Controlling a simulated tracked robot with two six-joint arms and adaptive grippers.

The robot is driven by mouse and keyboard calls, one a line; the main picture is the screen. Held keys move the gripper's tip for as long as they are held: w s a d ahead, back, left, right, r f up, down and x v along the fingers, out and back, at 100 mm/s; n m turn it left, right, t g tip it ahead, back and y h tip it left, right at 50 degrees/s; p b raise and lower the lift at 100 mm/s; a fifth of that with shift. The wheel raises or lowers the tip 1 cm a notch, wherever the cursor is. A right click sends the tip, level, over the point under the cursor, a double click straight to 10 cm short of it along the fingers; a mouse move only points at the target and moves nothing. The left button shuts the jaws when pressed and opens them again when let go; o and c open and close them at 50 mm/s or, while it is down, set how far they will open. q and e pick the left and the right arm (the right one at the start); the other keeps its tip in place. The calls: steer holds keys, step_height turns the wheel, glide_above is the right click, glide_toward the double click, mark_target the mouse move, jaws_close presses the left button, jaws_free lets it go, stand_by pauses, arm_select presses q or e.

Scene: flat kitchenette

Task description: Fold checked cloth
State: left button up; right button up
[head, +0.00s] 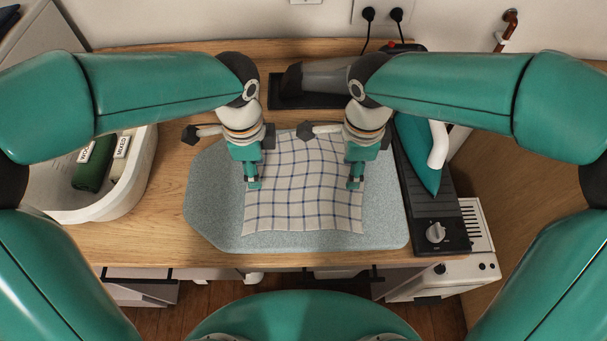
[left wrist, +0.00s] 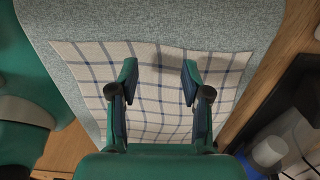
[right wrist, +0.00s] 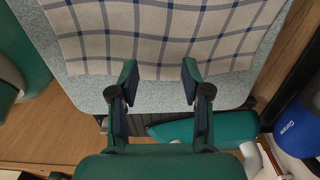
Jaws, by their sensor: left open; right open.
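The checked cloth (head: 303,190), off-white with blue lines, lies spread out and unfolded on the grey-blue pad (head: 212,200), slightly wavy. It also shows in the left wrist view (left wrist: 160,115) and the right wrist view (right wrist: 160,35). My left gripper (head: 253,184) is open above the cloth's left side; in its wrist view the fingers (left wrist: 160,78) have cloth behind them. My right gripper (head: 355,183) is open near the cloth's right edge; its fingertips (right wrist: 159,78) appear at the cloth's border. Nothing shows between either pair of fingers. The grippers and arms hide parts of the cloth.
A white basin (head: 142,180) with a green rolled item (head: 95,165) stands at the left. A teal iron (head: 418,150) rests on a black stand (head: 432,205) close to the pad's right. A white vented box (head: 478,222) is at the lower right. Bare wood shows left of the pad.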

arm_select(q)
steer(key=shift+s+f, duration=0.1)
steer(key=shift+f, duration=0.55)
arm_select(e)
steer(key=shift+s+f, duration=0.1)
steer(key=shift+f, duration=0.55)
arm_select(q)
steer(key=shift+f, duration=0.2)
arm_select(e)
steer(key=shift+f, duration=0.2)
arm_select(q)
steer(key=shift+s, duration=0.1)
steer(key=c, duration=0.5)
arm_select(e)
steer(key=shift+s+r, duration=0.1)
steer(key=c, duration=0.5)
arm_select(q)
jaws_close()
arm_select(e)
jaws_close()
